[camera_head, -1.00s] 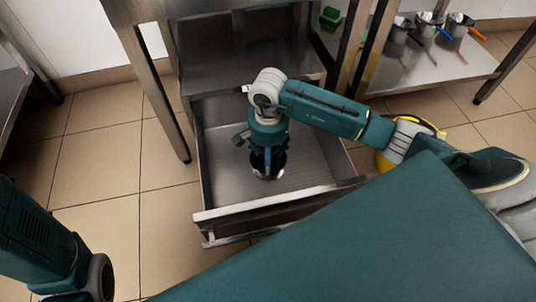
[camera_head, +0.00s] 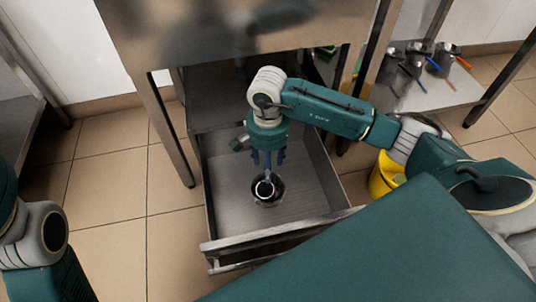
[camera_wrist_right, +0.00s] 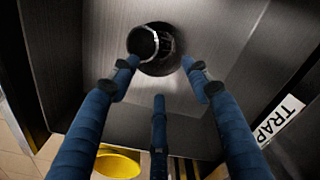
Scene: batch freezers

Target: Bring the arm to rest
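My right gripper (camera_head: 267,160) hangs fingers down over an open metal drawer (camera_head: 222,189). A small dark metal pot (camera_head: 267,190) with a shiny rim stands on the drawer floor just below the fingertips. In the right wrist view, the three blue fingers of this gripper (camera_wrist_right: 157,78) are spread with nothing between them. The pot (camera_wrist_right: 152,44) shows beyond the fingertips, apart from them. Part of my left arm (camera_head: 40,240) shows at the lower left; its gripper is out of view.
A metal cabinet or table (camera_head: 225,35) stands over the drawer. A yellow bucket (camera_head: 383,176) is on the floor right of the drawer, close to my right arm. A low shelf (camera_head: 425,92) at the back right holds several metal pots with coloured handles. Tiled floor is clear on the left.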

